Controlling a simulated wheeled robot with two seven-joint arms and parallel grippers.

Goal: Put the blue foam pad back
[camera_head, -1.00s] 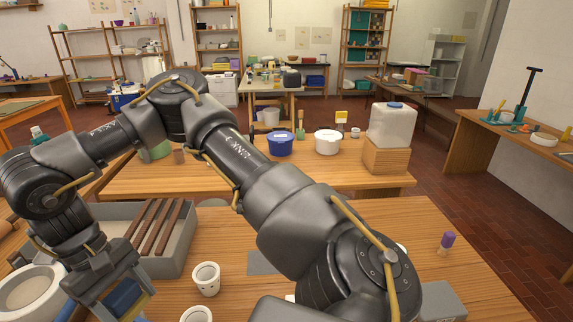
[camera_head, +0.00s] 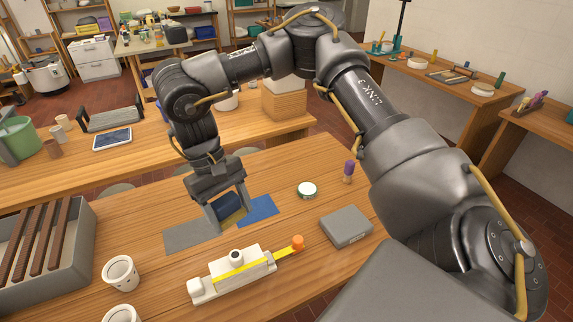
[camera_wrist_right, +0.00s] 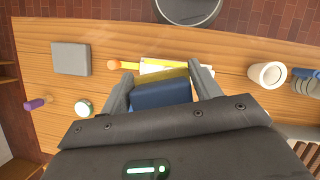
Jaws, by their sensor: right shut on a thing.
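The blue foam pad (camera_head: 229,203) is a dark blue block with a yellow layer on its lower side. My right gripper (camera_head: 230,216) is shut on it, over the table near the flat blue patch (camera_head: 262,209) and the grey patch (camera_head: 190,235). In the right wrist view the pad (camera_wrist_right: 160,93) sits between the two fingers of the right gripper (camera_wrist_right: 160,84), its yellow side towards the picture's top. I cannot tell whether the pad touches the table. My left gripper is in neither view now.
A white block device (camera_head: 236,271) with a yellow strip and orange knob lies in front of the gripper. White cups (camera_head: 120,272) and a grey tray (camera_head: 72,250) are left.

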